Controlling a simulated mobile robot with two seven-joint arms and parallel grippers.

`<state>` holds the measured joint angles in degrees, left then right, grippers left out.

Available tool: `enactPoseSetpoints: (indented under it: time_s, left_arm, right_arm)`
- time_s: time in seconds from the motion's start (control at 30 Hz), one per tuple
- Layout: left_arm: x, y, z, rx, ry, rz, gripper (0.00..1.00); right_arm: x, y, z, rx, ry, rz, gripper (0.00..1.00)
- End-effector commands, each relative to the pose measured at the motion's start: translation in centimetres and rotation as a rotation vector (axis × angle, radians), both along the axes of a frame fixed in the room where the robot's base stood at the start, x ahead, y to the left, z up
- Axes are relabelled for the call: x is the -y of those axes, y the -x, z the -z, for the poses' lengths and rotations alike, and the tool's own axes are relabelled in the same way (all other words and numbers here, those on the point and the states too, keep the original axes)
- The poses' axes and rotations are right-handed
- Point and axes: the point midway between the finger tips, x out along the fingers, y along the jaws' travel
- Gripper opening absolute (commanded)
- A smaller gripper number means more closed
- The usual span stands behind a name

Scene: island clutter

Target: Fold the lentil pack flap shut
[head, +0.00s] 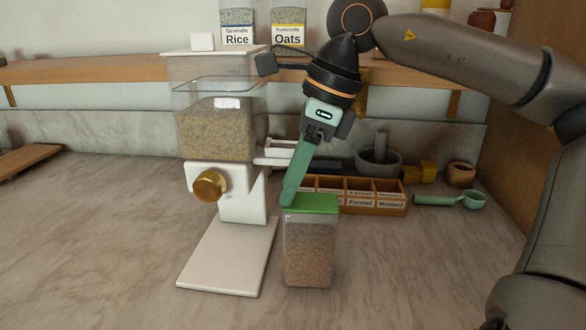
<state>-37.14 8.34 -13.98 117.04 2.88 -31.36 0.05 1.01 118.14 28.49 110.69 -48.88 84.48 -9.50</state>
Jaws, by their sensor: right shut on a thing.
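A clear, upright pack (310,255) of brown lentil-like grains stands on the counter, right of the dispenser's base. Its green top (313,203) appears to lie flat across it. My right gripper (289,202) reaches down from above, tilted. Its green fingers are shut at the left edge of the green top. The fingers cover that edge, so the exact part they hold is hidden. My left gripper is not in view.
A grain dispenser (217,130) with a white base plate (226,258) stands close on the left. Behind are a wooden spice box (370,206), a mortar (378,165) and a green scoop (470,199). The front counter is clear.

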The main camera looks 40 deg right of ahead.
Motion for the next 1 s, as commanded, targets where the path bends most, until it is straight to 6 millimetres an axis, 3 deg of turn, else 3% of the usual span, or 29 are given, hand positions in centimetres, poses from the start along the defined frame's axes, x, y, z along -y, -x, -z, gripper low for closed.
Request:
enactPoseSetpoints:
  time_s: [0.07,0.2,0.23,0.33,0.67,0.77,1.0]
  left_arm:
    - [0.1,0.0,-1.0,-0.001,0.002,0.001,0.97]
    - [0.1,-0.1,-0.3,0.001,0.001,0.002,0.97]
    - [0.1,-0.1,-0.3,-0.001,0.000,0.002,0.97]
    - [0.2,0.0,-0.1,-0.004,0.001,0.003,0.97]
    - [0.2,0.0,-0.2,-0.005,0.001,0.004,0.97]
    - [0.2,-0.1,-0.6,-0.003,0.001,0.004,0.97]
    - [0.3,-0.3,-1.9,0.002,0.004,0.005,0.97]
  right_arm:
    - [0.0,0.0,-0.2,-0.025,0.023,-0.001,0.00]
    - [0.0,0.0,0.2,-0.018,0.017,-0.001,0.00]
    - [0.0,0.0,0.2,-0.018,0.017,0.000,0.41]
    - [0.0,0.0,0.2,-0.018,0.016,0.000,0.52]
    - [0.1,0.1,-0.3,-0.016,0.016,0.000,0.53]
    - [0.4,0.3,-1.6,-0.015,0.016,0.003,0.53]
    - [1.4,1.5,-6.6,-0.014,0.016,0.003,0.53]
